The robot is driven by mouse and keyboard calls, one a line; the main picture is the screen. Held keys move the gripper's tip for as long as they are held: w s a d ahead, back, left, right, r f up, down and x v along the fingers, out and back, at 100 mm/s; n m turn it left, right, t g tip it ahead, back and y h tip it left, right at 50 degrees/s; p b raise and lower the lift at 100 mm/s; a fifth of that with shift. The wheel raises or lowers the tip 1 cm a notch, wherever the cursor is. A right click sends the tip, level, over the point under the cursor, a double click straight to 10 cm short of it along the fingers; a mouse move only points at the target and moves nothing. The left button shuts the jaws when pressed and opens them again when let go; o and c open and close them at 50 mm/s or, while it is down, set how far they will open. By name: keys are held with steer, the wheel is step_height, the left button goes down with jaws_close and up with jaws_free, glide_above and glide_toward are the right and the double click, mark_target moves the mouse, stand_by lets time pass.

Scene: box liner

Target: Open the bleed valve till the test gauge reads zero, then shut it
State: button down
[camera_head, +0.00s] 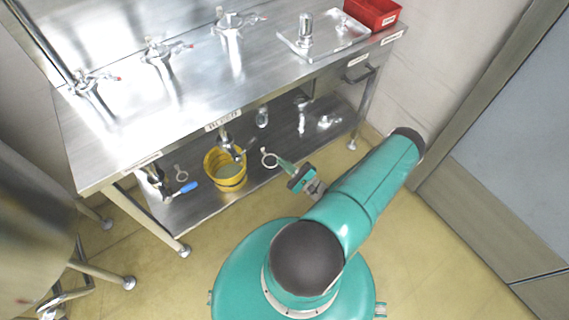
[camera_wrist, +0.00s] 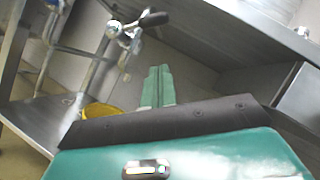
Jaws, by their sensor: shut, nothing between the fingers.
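Under the steel bench, a metal valve fitting (camera_head: 228,145) hangs over a yellow bucket (camera_head: 231,181). The wrist view shows pipework with a dark lever (camera_wrist: 152,20) and a small round face (camera_wrist: 113,29) at upper left; I cannot tell whether that face is the test gauge, and no reading is legible. My gripper (camera_head: 283,162) is right of the bucket, apart from it, near a pale ring (camera_head: 269,159). Its green fingers (camera_wrist: 156,86) are together, with nothing between them, and point below and right of the lever. The bucket (camera_wrist: 100,110) is partly hidden behind my wrist.
A lower shelf (camera_head: 207,202) holds a blue-handled tool (camera_head: 182,190). Bench legs stand at the front.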

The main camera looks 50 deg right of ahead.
steer(key=w+a+r, duration=0.3)
steer(key=w+r, duration=0.3)
steer(key=w, duration=0.1)
steer(key=shift+w, duration=0.2)
